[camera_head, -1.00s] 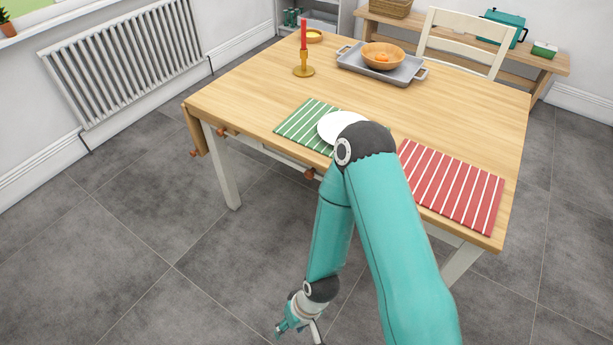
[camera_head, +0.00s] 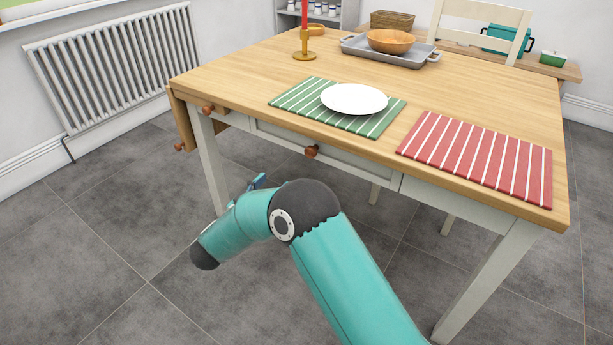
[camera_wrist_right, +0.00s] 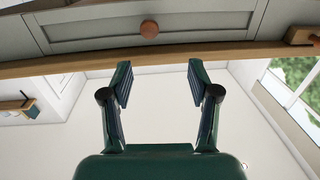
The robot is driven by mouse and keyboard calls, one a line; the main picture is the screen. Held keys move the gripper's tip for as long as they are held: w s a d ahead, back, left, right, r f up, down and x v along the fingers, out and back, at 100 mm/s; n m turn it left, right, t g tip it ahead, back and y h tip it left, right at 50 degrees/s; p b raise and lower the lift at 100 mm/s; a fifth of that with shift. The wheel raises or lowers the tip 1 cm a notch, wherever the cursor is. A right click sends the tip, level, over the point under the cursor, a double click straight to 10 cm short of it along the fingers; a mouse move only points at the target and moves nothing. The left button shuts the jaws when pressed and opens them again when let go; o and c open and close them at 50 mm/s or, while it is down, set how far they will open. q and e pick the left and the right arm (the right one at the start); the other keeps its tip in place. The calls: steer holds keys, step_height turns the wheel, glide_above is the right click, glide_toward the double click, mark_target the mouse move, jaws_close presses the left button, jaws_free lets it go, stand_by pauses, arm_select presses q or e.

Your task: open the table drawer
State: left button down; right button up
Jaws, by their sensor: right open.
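The table (camera_head: 450,88) has a pale grey drawer (camera_head: 350,166) in its long front side, with a round brown wooden knob (camera_head: 311,151). The drawer front looks flush with the apron, so it is closed. My right gripper (camera_head: 257,181) shows only as a small teal tip behind my bent arm, below and left of the knob. In the right wrist view my right gripper (camera_wrist_right: 160,75) is open, with nothing between its fingers. There the drawer (camera_wrist_right: 210,22) and its knob (camera_wrist_right: 149,29) lie beyond the fingertips, apart from them. My left gripper is not in view.
A white plate (camera_head: 353,98) lies on a green striped mat (camera_head: 290,97), beside a red striped mat (camera_head: 480,155). A candlestick (camera_head: 305,48) and a grey tray (camera_head: 430,56) stand further back. Table legs (camera_head: 490,280) stand below; floor in front is clear.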

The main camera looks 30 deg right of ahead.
mark_target(310, 153)
steer(key=shift+m+g+h, duration=0.4)
steer(key=shift+m+g, duration=0.1)
steer(key=shift+g, duration=0.1)
steer(key=b+x, duration=0.1)
steer(key=x, duration=0.4)
steer(key=b+x, duration=0.1)
steer(key=x, duration=0.5)
steer(key=b+x, duration=0.1)
steer(key=x, duration=0.4)
steer(key=shift+s+d+r, duration=0.2)
steer(key=shift+s+d, duration=0.15)
steer(key=shift+d, duration=0.05)
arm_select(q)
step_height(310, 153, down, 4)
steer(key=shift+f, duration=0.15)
